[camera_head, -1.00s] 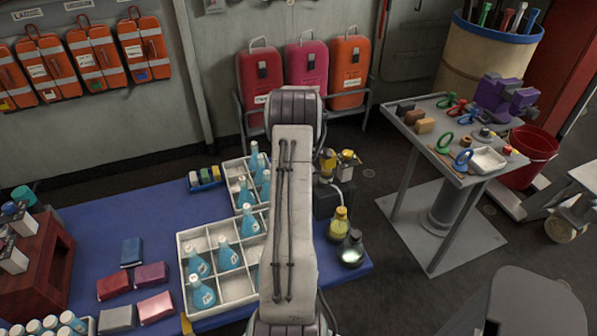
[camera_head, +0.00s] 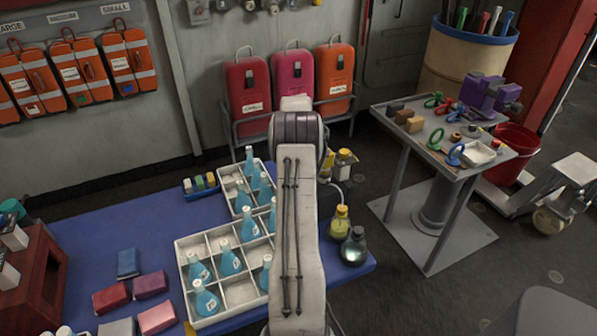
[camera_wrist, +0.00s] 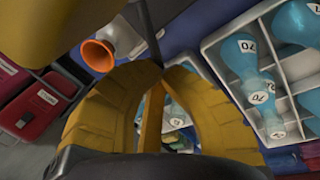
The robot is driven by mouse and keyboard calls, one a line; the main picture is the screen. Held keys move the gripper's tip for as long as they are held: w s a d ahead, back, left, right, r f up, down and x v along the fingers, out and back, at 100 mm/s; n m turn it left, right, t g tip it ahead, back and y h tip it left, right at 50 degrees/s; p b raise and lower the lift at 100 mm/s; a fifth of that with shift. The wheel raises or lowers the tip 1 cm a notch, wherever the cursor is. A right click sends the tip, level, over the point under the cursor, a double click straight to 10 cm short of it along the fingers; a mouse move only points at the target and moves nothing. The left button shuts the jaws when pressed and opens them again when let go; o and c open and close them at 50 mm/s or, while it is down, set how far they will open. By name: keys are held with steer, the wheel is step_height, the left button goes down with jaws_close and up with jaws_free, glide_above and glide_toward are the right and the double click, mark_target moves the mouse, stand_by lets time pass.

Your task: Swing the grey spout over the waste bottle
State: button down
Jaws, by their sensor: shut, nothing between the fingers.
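I cannot tell which is the waste bottle. My yellow fingers are shut and empty.
White divided crates (camera_head: 204,240) with blue bottles stand left of my arm; a crate also shows close at right in the wrist view (camera_wrist: 245,65). A grey tool table (camera_head: 452,165) stands at right. Open floor lies between the tables.

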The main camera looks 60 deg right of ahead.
steer(key=c, duration=1.2)
jaws_free()
steer(key=shift+f, duration=0.1)
steer(key=v, duration=1.2)
